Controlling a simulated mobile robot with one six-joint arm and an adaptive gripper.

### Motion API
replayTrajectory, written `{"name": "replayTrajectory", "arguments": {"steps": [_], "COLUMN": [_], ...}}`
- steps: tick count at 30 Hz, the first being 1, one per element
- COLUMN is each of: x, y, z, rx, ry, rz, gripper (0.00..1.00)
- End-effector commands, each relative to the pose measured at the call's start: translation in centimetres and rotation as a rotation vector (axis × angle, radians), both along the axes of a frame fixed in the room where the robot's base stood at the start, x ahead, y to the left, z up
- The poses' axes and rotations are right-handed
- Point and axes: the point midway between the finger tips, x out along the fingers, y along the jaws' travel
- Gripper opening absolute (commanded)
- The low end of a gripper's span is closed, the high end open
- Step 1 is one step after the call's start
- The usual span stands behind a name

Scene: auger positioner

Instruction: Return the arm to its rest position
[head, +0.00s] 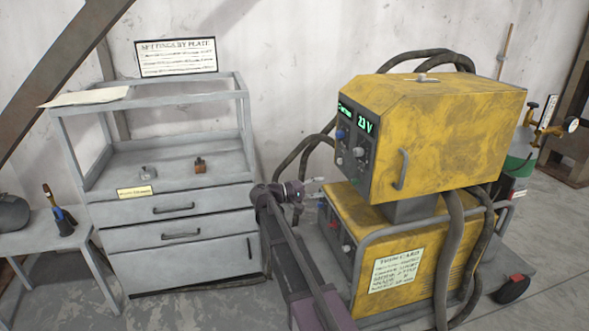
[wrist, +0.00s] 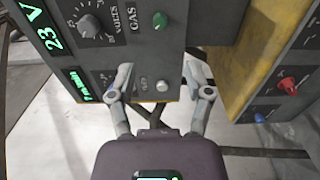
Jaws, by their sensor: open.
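My arm reaches up from the bottom of the head view, and my gripper (head: 320,188) is in front of the welding machine's dark panels. In the wrist view my gripper (wrist: 160,75) is open, with a finger on each side and nothing held. The upper yellow unit (head: 455,130) has a dark control panel (head: 357,145) with green displays; one reads 23 V. In the wrist view this panel shows tilted, with a volts knob (wrist: 90,25), a green knob (wrist: 160,20) and a pale knob (wrist: 162,86) between the fingers in the picture. I cannot tell the finger-to-panel distance.
The lower yellow unit (head: 440,235) has a metal rail and thick hoses beside my arm. A grey drawer cabinet (head: 185,240) stands to the left, with small parts on its shelf. A side table (head: 40,243) is at far left. Open floor lies before the cabinet.

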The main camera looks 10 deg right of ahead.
Motion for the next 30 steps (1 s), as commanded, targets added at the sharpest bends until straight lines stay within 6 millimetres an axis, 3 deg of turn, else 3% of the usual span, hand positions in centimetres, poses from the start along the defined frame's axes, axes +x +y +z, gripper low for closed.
{"name": "replayTrajectory", "arguments": {"steps": [5,11,20,30], "x": [-0.4,-2.5,-8.2,-15.1], "y": [-0.2,-0.8,-1.0,1.7], "z": [-0.4,-2.4,-8.3,-14.3], "rx": [0.02,0.129,0.46,0.877], "ry": [0.002,0.011,0.031,0.04], "rz": [0.0,-0.004,-0.011,-0.024], "gripper": [0.65,0.65,0.65,0.65]}}
